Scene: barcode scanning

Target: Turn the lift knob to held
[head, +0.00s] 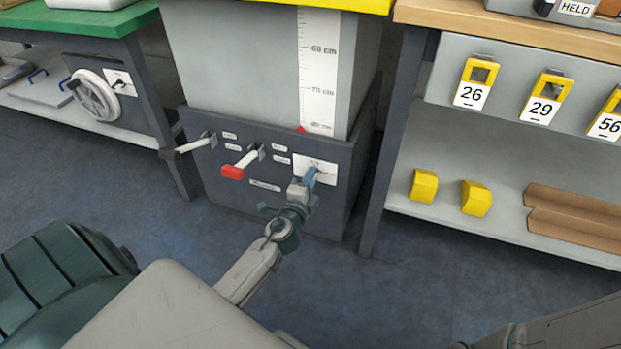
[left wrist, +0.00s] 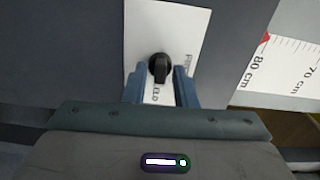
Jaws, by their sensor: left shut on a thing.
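The lift knob (left wrist: 159,68) is black and sits on a white plate (left wrist: 140,35), which also shows on the lift's dark lower panel in the head view (head: 328,170). My left gripper (head: 310,178) reaches the plate from the front. In the left wrist view its blue-grey fingers stand on either side of the knob, and it is shut on the knob. Lettering below and right of the knob is partly covered by the fingers. I cannot tell which label the knob points to. In the head view the gripper hides the knob. My right gripper is out of view.
Left of the plate, a black-ended lever (head: 188,146) and a red-ended lever (head: 238,164) stick out of the panel. A scale (head: 320,75) with a red pointer rises above. A bench with a handwheel (head: 95,96) stands left, and shelves with yellow blocks (head: 424,186) stand right.

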